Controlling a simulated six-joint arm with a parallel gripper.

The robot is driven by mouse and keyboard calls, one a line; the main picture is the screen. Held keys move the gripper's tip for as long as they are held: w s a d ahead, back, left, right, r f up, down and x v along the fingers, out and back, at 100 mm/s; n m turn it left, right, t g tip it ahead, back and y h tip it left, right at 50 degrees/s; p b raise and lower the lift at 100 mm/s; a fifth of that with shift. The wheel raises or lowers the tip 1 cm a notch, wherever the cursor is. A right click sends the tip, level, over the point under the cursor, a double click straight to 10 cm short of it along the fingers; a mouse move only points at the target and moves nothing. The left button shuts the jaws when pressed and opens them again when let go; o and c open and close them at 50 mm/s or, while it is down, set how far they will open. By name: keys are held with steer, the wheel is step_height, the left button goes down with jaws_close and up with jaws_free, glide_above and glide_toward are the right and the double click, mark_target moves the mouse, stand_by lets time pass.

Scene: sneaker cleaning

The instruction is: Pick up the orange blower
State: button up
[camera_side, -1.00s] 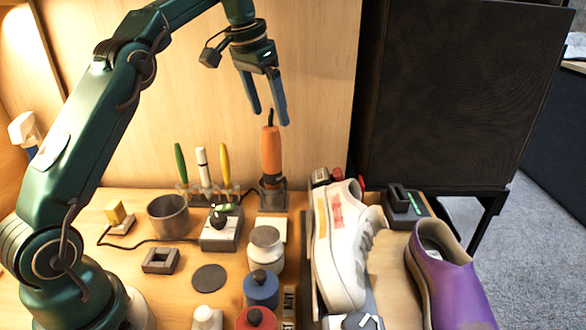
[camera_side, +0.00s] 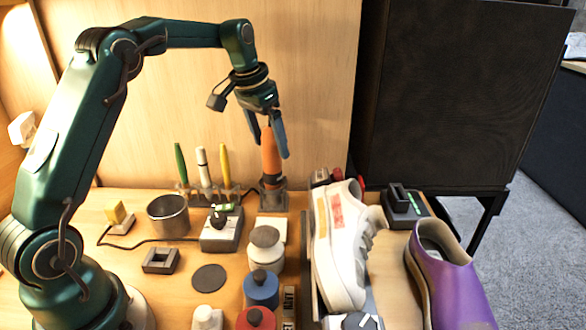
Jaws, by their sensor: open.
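The orange blower (camera_side: 271,163) stands upright in a dark holder (camera_side: 272,196) at the back of the table, near the wooden wall. My gripper (camera_side: 270,150) points down with its two blue fingers apart at the blower's upper part.
A rack with green, white and yellow brushes (camera_side: 203,170) stands left of the blower. A metal cup (camera_side: 168,215), a grey control box (camera_side: 221,230) and several bottles (camera_side: 265,250) are nearby. A white sneaker (camera_side: 340,245) and a purple shoe (camera_side: 447,280) lie right.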

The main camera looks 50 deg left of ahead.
mark_target(275, 157)
steer(key=shift+x, duration=2.6)
steer(key=shift+c, duration=0.4)
steer(key=shift+r, duration=0.1)
jaws_close()
